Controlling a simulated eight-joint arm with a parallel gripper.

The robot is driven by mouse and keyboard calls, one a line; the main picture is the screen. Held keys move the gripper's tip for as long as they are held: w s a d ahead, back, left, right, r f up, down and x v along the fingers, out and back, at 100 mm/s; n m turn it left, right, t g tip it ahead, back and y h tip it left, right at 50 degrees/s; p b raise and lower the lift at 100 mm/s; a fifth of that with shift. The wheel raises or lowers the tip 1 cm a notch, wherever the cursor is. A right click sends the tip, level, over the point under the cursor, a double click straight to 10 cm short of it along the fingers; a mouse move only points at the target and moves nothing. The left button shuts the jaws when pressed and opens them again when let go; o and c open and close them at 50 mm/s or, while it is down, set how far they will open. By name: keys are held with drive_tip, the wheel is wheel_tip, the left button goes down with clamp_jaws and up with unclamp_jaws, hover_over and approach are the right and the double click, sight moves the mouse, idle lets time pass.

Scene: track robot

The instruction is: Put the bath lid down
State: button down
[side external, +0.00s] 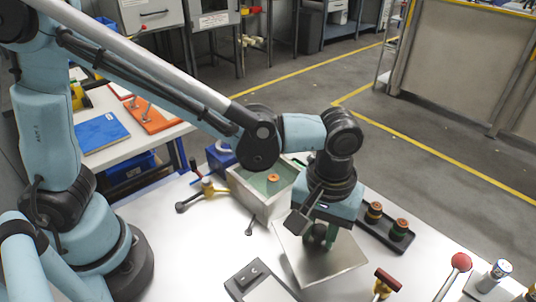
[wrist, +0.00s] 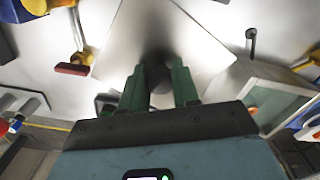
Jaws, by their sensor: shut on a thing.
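The bath lid (side external: 335,268) is a square, flat grey metal plate at the front middle of the white table in the side view. It fills the upper middle of the wrist view (wrist: 135,42). My gripper (side external: 318,238) points down over the lid's middle; its green fingers (wrist: 158,82) are shut on the lid's handle, which they mostly hide. I cannot tell whether the plate touches the table or hangs just above it. The bath (side external: 255,199) is an open grey box behind and left of the lid, with greenish liquid and an orange-topped piece (side external: 273,178) inside.
A black tray (side external: 372,235) with coloured ring-stacked pieces stands right of my gripper. A red-handled clamp (side external: 388,279) and a red-knobbed lever (side external: 460,262) are at front right. A grey device (side external: 259,283) is left of the lid. A small dark lever (side external: 250,226) stands by the bath.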

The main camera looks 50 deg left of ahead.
sight(318, 242)
drive_tip(key=shift+w+a+f, duration=0.15)
drive_tip(key=shift+w+f, duration=0.15)
drive_tip(key=shift+f, duration=1.9)
drive_tip(key=c, duration=0.8)
unclamp_jaws()
drive_tip(key=shift+f, duration=0.1)
